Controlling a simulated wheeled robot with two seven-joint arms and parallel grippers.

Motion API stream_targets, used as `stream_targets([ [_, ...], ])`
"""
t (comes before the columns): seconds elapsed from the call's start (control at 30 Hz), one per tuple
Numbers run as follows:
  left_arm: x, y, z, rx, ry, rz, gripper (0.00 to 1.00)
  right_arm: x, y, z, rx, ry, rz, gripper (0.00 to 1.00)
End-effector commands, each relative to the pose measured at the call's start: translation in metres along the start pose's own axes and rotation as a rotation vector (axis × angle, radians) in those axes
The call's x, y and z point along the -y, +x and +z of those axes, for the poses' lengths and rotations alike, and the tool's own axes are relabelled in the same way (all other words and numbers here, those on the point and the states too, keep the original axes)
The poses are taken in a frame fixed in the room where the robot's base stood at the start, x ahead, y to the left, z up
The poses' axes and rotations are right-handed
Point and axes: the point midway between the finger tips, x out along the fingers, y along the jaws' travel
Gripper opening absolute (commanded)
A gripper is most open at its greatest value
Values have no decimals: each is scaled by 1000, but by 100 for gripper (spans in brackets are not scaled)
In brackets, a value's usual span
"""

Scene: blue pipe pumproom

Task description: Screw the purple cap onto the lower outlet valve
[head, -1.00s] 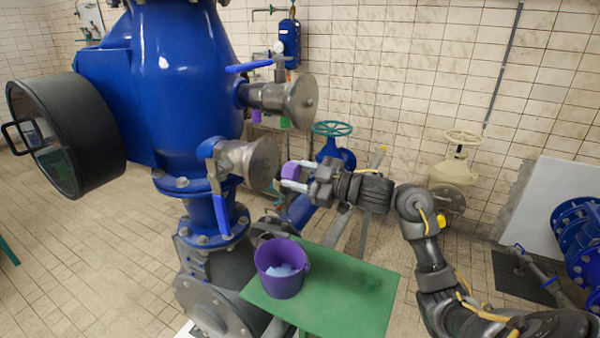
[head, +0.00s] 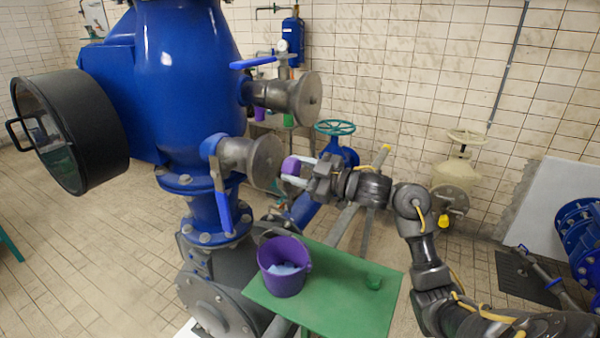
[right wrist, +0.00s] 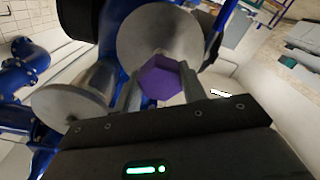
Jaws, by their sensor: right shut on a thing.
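The purple cap (head: 290,166) is held between the fingers of my right gripper (head: 293,171), which is shut on it. The cap is just right of the flared metal mouth of the lower outlet valve (head: 266,162), on the blue vessel. In the right wrist view the six-sided purple cap (right wrist: 160,80) sits between the fingertips, in front of a round metal flange (right wrist: 160,40). I cannot tell whether the cap touches the outlet. The lower valve's blue handle (head: 221,195) hangs down. My left gripper is not in view.
The upper outlet valve (head: 300,98) sticks out above the lower one. A green table (head: 345,290) stands below with a purple bucket (head: 283,268) on it. A teal handwheel (head: 334,128) and blue pipe are behind my right gripper.

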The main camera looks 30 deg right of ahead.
Motion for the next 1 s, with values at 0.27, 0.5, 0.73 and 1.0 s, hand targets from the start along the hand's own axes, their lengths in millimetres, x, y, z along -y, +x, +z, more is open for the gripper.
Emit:
stream_targets([
  [0.27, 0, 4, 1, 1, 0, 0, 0, 0, 9, 0, 1, 0, 0, 19],
  [0.5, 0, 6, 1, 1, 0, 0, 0, 0, 17, 0, 0, 1, 0, 19],
  [0.73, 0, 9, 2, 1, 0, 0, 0, 0, 24, 0, 0, 1, 0, 19],
  [1.0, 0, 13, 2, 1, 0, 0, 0, 1, 33, 0, -1, -1, 0, 19],
])
